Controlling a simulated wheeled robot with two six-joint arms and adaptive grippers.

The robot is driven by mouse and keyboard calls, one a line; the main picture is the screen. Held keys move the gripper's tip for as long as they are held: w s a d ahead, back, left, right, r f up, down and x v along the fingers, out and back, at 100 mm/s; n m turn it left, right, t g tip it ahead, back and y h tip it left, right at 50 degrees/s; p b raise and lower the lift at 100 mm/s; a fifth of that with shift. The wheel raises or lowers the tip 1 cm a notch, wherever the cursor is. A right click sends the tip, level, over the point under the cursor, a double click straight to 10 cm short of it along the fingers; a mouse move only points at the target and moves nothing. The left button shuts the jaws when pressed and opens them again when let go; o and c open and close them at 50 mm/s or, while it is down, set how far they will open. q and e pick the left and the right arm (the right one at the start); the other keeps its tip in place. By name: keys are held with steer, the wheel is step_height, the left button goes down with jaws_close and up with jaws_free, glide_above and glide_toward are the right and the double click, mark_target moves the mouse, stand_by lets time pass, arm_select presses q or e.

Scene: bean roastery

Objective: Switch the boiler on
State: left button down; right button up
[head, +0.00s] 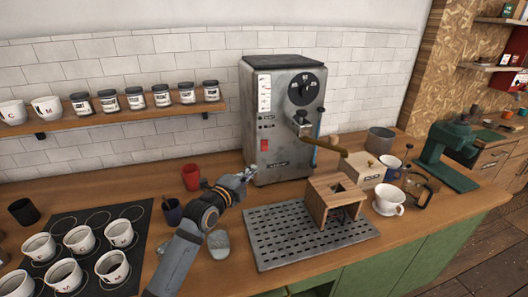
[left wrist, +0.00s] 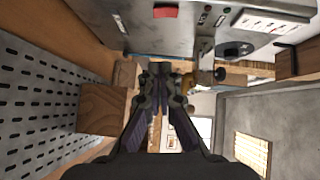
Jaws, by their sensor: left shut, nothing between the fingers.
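The boiler (head: 285,125) is a tall grey metal machine standing upright against the tiled wall. A red switch (head: 264,145) is low on its front, left of the lever and wooden handle. In the left wrist view the switch (left wrist: 165,11) shows at the top edge, beyond my fingertips. Whether it is on or off I cannot tell. My left gripper (head: 247,173) is shut and empty, in front of the boiler's lower left side and below the switch. It also shows in the left wrist view (left wrist: 160,75). My right gripper is not in view.
A perforated metal tray (head: 275,253) and a wooden stand (head: 335,198) are right of my left arm. A white cup (head: 389,199) and a green machine (head: 447,157) are further right.

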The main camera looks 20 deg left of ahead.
arm_select(q)
steer(key=p, duration=0.3)
glide_toward(268, 149)
steer(key=w+d, duration=0.2)
steer(key=d, duration=0.1)
steer(key=w, duration=0.1)
steer(key=w+a, duration=0.2)
steer(key=shift+w+f, duration=0.3)
steer(key=shift+w, duration=0.05)
steer(key=shift+d, duration=0.1)
